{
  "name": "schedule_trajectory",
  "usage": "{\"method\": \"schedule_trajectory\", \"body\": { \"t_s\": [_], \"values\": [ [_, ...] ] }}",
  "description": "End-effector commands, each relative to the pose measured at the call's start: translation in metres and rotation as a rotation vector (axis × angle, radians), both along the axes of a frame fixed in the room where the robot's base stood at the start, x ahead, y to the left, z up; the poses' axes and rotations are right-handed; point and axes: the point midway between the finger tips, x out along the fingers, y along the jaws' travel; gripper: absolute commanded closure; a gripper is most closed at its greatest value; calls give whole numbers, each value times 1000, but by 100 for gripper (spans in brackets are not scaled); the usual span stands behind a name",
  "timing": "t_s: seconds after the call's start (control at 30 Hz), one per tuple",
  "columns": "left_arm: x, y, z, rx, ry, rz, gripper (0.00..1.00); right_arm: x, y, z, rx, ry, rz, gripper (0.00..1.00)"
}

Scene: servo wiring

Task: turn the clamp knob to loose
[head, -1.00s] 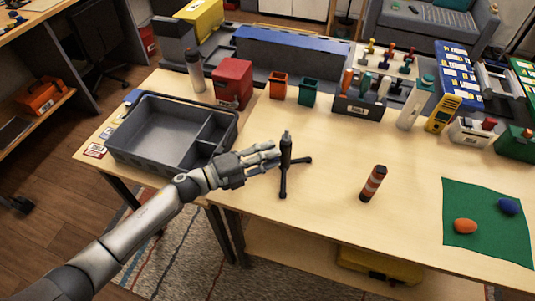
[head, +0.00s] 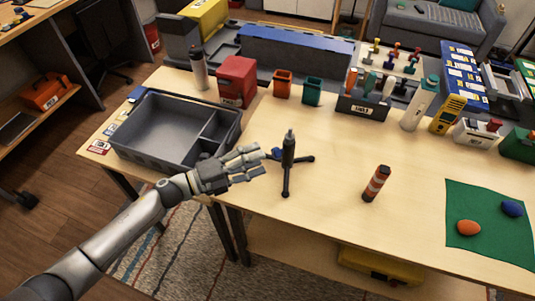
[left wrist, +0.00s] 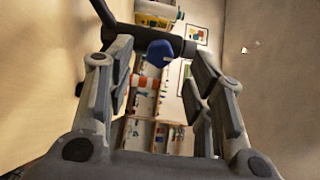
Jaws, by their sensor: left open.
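A small black tripod stand (head: 287,165) stands upright on the wooden table, legs spread. Its blue clamp knob (head: 277,153) sticks out on the left side of the post, facing my gripper. My left gripper (head: 260,162) is open and empty, just left of the stand, with its fingers toward the knob. In the left wrist view, the blue knob (left wrist: 159,53) shows beyond the spread fingers (left wrist: 157,75), near the middle between them, on a dark post. The fingers look apart from the knob. My right gripper is in neither view.
A grey divided tray (head: 165,165) lies left, behind my left forearm. An orange and black striped cylinder (head: 376,183) stands right of the stand. A green mat (head: 486,240) lies farther right. Cups, a red box (head: 237,82) and tool holders line the back. Table around the stand is clear.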

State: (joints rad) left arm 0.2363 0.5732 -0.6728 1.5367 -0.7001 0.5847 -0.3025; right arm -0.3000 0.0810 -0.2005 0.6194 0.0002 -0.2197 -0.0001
Motion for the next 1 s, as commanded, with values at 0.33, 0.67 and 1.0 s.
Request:
{"method": "schedule_trajectory", "body": {
  "t_s": [0.33,0.67,1.0],
  "values": [
    [-28,55,-1,2,1,1,51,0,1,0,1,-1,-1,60],
    [-32,62,0,0,-1,0,51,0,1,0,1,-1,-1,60],
    [-31,62,0,0,0,1,51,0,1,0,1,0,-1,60]
  ]
}}
